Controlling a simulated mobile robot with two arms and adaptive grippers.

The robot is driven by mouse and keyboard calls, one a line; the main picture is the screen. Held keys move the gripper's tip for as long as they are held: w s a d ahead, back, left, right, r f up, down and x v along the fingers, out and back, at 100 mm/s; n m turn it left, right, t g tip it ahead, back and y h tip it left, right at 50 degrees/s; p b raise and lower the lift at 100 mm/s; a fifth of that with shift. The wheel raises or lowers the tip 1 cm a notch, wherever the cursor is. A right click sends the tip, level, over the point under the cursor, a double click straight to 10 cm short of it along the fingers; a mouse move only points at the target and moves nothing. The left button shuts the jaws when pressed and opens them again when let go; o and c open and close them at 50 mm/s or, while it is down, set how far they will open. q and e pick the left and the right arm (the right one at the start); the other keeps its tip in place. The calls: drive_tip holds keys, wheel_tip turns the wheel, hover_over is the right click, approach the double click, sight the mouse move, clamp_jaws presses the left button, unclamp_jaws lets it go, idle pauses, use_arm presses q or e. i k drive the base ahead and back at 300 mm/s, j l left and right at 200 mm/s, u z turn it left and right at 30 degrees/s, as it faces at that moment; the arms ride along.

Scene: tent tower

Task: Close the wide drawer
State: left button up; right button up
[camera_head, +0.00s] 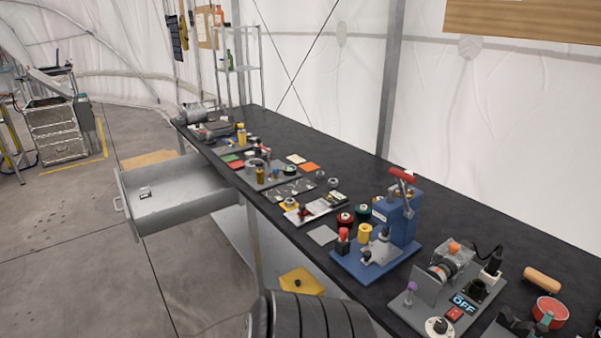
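The wide drawer (185,215) is a grey metal tray pulled far out of the left side of the long dark workbench (320,160). Its front panel faces left and carries a handle (120,192). A small metallic item (145,193) lies inside on the drawer floor, and the rest of the floor looks bare. The drawer's inner end goes under the bench top and is hidden. I cannot make out either of my grippers in this view, and nothing is seen touching the drawer.
The bench top holds many small parts, a blue press (398,225) and a control panel (455,305). A yellow box (300,281) sits under the bench. A dark ribbed shape (312,318) fills the bottom centre. The floor left of the drawer is clear; a metal cabinet (57,130) stands farther back.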

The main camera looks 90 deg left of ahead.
sight(192, 179)
drive_tip(key=k+j+u, duration=0.2)
drive_tip(key=k+u, duration=0.15)
drive_tip(key=k, duration=0.2)
drive_tip(key=k+j+u, duration=0.35)
drive_tip(key=k+u, duration=0.15)
drive_tip(key=u, duration=2.35)
